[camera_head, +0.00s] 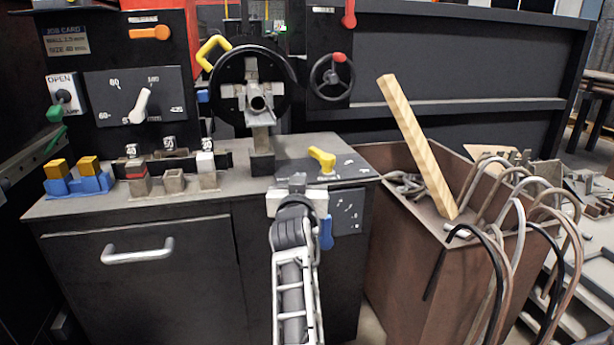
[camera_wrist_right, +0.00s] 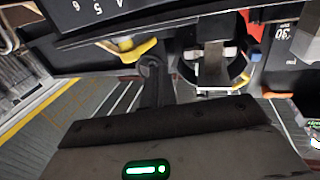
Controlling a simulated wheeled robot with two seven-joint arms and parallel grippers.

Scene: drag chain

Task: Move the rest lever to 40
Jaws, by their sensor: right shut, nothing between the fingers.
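No lever carries a readable "rest" name. A blue lever (camera_head: 326,232) hangs downward beside a black plate with white marks (camera_head: 349,212) on the cabinet front; the marks are too small to read. A yellow lever (camera_head: 321,159) lies on the marked top plate, and a yellow one also shows in the wrist view (camera_wrist_right: 125,48). My right gripper (camera_head: 297,181) is shut and empty at the cabinet's front top edge, left of the blue lever and apart from it. My left gripper is out of view.
A white pointer lever (camera_head: 139,106) sits on a dial panel at the left. A black ring fixture (camera_head: 214,91) stands behind my gripper. A rusty bin (camera_head: 400,270) with a wooden bar (camera_head: 418,150) and bent rods stands close on the right. A drawer handle (camera_head: 137,252) projects at front left.

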